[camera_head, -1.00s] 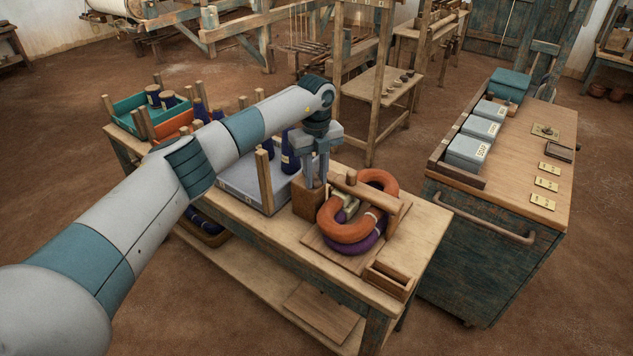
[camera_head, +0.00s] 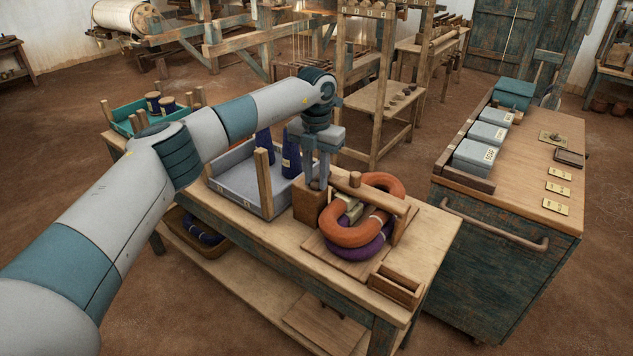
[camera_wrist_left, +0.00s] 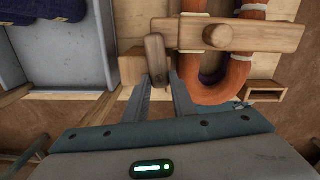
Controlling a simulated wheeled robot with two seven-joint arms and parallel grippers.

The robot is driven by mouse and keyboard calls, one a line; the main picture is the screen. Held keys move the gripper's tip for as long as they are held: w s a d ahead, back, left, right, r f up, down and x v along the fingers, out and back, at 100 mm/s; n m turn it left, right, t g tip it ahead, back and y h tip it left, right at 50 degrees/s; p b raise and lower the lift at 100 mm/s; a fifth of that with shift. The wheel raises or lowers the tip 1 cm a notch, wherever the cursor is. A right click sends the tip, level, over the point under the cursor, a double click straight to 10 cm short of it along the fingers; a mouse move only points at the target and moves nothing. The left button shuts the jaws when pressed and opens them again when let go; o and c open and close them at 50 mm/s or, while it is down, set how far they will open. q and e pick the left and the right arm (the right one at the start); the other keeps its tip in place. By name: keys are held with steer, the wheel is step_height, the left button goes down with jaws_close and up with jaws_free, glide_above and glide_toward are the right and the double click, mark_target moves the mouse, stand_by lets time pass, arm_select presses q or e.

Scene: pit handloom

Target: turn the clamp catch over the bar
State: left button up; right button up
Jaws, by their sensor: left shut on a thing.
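The clamp's wooden bar (camera_head: 382,197) lies across an orange yarn ring (camera_head: 347,233) and a purple one (camera_head: 371,248). In the left wrist view the bar (camera_wrist_left: 270,38) runs left to right, with a round knob on it. The small wooden catch (camera_wrist_left: 155,57) is by the bar's left end, on top of a wooden block (camera_head: 307,207). Its long side points roughly across the bar; I cannot tell if its far end overlaps the bar. My left gripper (camera_wrist_left: 165,82) points down, shut on the catch's near end. In the head view the fingers hide the catch. My right gripper is out of view.
A grey tray (camera_head: 232,194) with dark blue cones stands left of the clamp on the bench. A small open wooden box (camera_head: 396,286) sits at the bench's front right corner.

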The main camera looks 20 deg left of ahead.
mark_target(316, 181)
arm_select(q)
steer(key=shift+m+b, duration=0.3)
steer(key=shift+m, duration=0.7)
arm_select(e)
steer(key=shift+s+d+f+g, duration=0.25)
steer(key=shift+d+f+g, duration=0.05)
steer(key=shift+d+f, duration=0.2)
arm_select(q)
steer(key=shift+r, duration=0.1)
steer(key=o, duration=1.1)
steer(key=shift+c, duration=0.2)
steer(key=shift+r, duration=0.35)
step_height(316, 181, up, 17)
steer(key=b, duration=0.2)
steer(key=shift+f+b, duration=0.15)
steer(key=shift+b, duration=0.15)
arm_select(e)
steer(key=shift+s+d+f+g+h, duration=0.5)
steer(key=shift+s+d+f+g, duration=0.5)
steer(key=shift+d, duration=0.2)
arm_select(q)
steer(key=shift+f, duration=0.1)
